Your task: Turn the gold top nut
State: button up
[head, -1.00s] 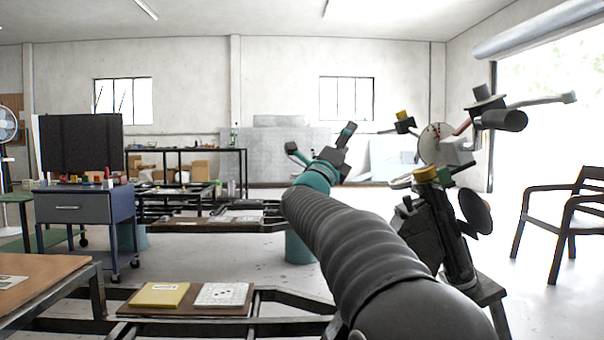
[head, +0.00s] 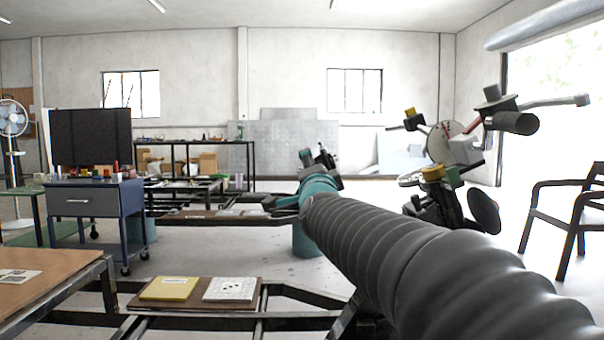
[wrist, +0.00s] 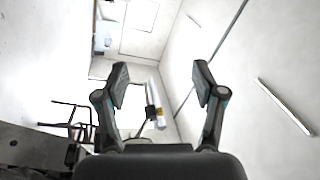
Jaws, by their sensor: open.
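A gold nut-like piece (head: 433,173) sits on top of a dark assembly at the right in the head view. A second gold-yellow piece (head: 410,112) shows above and left of it, on a dark bracket beside a round disc. I cannot tell for sure which one is the top nut. My gripper (head: 317,158) is left of both, at the far end of my arm, and looks small there. In the wrist view my gripper (wrist: 161,70) is open and empty, its two fingers spread apart. A small gold patch (wrist: 160,115) shows beyond and between the fingers.
A dark chair (head: 570,210) stands at the right. A low frame in front bears a board with a yellow book (head: 170,288) and a white sheet (head: 231,289). A blue cart (head: 98,207) stands at the left. My arm covers part of the assembly's lower end.

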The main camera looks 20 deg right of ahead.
jog(key=shift+s+a+f+n, duration=0.2)
jog(key=shift+a+f+n, duration=0.05)
jog(key=shift+f+n, duration=0.1)
